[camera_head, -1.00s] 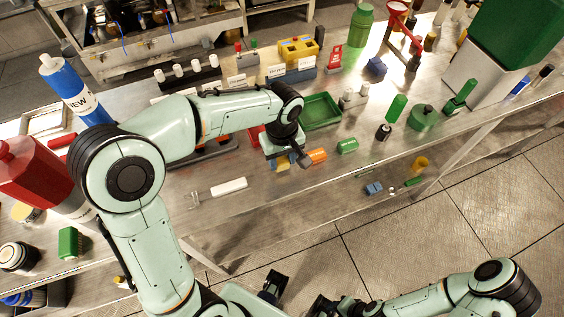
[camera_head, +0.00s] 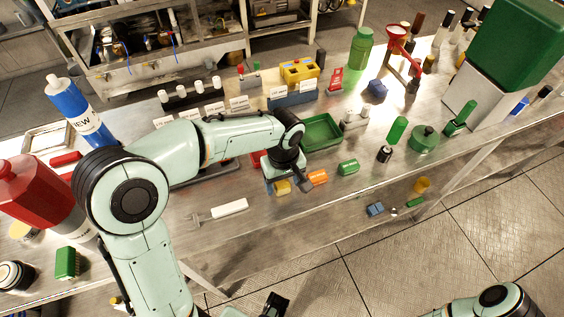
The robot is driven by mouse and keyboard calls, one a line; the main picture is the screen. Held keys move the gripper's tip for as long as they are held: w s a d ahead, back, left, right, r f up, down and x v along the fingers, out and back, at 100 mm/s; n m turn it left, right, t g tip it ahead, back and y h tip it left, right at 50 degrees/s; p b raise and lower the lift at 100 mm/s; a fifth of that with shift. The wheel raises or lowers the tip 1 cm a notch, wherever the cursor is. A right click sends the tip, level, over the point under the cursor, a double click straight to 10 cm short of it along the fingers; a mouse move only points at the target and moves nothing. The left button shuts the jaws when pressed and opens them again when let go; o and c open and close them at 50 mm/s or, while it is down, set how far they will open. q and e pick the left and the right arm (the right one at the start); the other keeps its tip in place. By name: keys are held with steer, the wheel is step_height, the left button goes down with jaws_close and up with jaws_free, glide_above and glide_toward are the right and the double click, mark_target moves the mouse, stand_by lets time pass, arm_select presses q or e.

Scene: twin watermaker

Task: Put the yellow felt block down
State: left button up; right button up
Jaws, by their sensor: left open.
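The yellow felt block (camera_head: 283,187) rests on the metal bench near its front edge, just under my left gripper (camera_head: 284,181). My left gripper points down and is open, with its fingers close above and around the block. The gripper body partly hides the block, and I cannot tell whether a finger touches it. Part of my right arm shows at the bottom right, but its gripper is not clearly in view.
An orange cylinder (camera_head: 317,177) lies close to the right of the block, and a green cylinder (camera_head: 348,167) lies beyond it. A green tray (camera_head: 322,131) is behind. A white-handled tool (camera_head: 230,207) lies to the left. The bench front between is bare.

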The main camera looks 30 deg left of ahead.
mark_target(282, 183)
arm_select(q)
step_height(282, 183, up, 12)
steer(key=p, duration=0.1)
steer(key=shift+w+a+f, duration=0.15)
steer(key=shift+a+f, duration=0.05)
steer(key=shift+a, duration=0.15)
